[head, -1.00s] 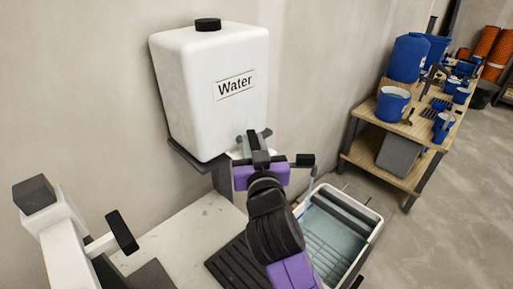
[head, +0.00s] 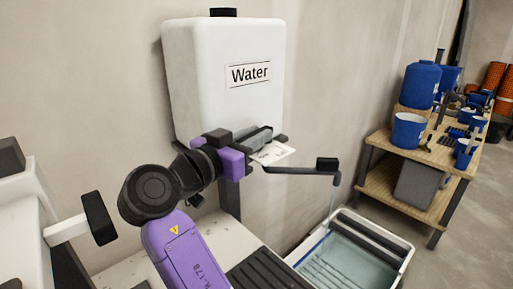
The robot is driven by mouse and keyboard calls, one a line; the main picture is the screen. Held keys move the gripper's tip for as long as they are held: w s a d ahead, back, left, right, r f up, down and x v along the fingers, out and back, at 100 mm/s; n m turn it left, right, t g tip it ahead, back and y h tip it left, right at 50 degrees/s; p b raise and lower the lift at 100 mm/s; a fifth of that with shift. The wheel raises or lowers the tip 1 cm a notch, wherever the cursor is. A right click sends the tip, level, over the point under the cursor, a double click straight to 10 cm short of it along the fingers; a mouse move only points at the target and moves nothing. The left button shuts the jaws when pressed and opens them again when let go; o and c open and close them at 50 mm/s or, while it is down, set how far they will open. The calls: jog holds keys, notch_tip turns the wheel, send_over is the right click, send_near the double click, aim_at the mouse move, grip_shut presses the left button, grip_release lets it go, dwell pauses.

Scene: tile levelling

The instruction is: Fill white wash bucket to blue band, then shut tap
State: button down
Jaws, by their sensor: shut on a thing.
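The white Water tank (head: 222,85) stands on a shelf against the wall. A dark tap spout (head: 305,171) reaches right from below it, and a thin stream falls from its end. The white wash bucket (head: 398,243) is an open rectangular tub below the spout. Pale water (head: 350,258) lies in it, with a dark roller or bar along its far side. A thin bluish line runs inside its left wall; I cannot read the level against it. My gripper (head: 262,138) is shut at the tap below the tank; its jaws hide most of the handle.
A white card (head: 272,153) sits beside my gripper. A black ribbed mat (head: 268,272) lies left of the bucket. A wooden shelf unit (head: 385,190) on the right holds blue buckets (head: 409,131) and tools. Orange rolls (head: 495,80) stand farther back.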

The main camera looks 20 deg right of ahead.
aim_at(255, 133)
jog(key=shift+w+f+m+g+h+b, duration=0.15)
jog(key=shift+m+g+h+b, duration=0.15)
jog(key=shift+m+g, duration=0.15)
jog(key=c, duration=1.3)
grip_release()
notch_tip(255, 133, up, 20)
jog(key=shift+r+p, duration=0.1)
jog(key=shift+p, duration=0.5)
